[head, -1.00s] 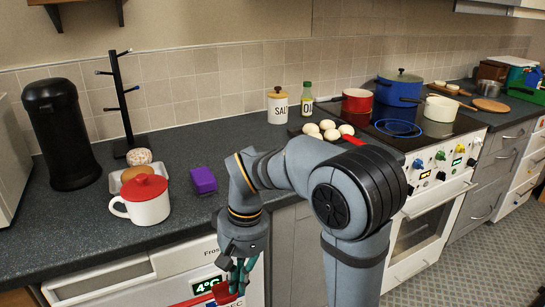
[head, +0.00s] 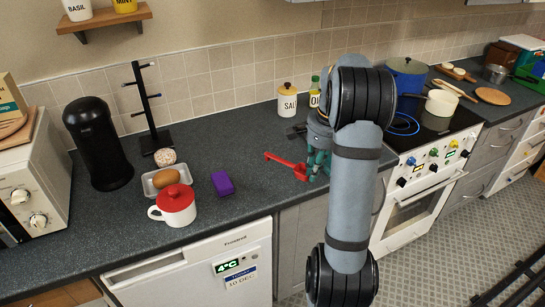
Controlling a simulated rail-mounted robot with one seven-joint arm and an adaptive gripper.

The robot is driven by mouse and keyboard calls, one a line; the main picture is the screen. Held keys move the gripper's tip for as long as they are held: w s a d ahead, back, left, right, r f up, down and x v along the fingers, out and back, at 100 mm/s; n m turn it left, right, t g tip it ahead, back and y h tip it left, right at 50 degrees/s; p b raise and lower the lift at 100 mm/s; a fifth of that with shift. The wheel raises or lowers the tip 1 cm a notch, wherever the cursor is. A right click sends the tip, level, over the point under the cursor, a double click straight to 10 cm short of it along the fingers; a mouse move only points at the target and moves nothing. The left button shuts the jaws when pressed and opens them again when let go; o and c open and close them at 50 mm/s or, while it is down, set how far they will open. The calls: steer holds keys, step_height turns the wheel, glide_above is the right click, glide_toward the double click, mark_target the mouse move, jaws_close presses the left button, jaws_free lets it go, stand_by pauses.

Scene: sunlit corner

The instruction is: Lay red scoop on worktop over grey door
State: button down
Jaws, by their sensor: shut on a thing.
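A purple block (head: 222,184) and a white mug with red lid (head: 175,205) stand to the left. A salt jar (head: 287,100) and oil bottle (head: 314,92) are behind. My arm hides part of the hob.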

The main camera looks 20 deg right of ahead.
steer(key=m, duration=0.1)
steer(key=w+d+m, duration=0.1)
steer(key=shift+w+d+r+m, duration=0.1)
steer(key=shift+w+d+m, duration=0.1)
steer(key=shift+d+m, duration=0.1)
steer(key=m, duration=0.2)
steer(key=shift+w+d+r+m+h, duration=0.1)
steer(key=shift+w+r+m+h, duration=0.05)
steer(key=shift+m+h, duration=0.2)
steer(key=shift+w, duration=0.2)
steer(key=shift+m, duration=0.25)
steer(key=w+a+f+p, duration=0.1)
steer(key=w+f, duration=0.1)
steer(key=w, duration=0.1)
steer(key=w+a+f+p, duration=0.1)
steer(key=w+a+f, duration=0.1)
steer(key=w, duration=0.1)
steer(key=w+a+f+p, duration=0.1)
steer(key=w+f+p, duration=0.1)
steer(key=w+f, duration=0.1)
steer(key=shift+w+a, duration=0.4)
steer(key=shift+w, duration=0.2)
step_height(320, 180, down, 4)
steer(key=shift+r+p, duration=0.1)
steer(key=shift+p, duration=0.55)
steer(key=shift+f, duration=0.2)
steer(key=shift+f+b, duration=0.15)
steer(key=shift+b, duration=0.2)
steer(key=c, duration=1.9)
jaws_free()
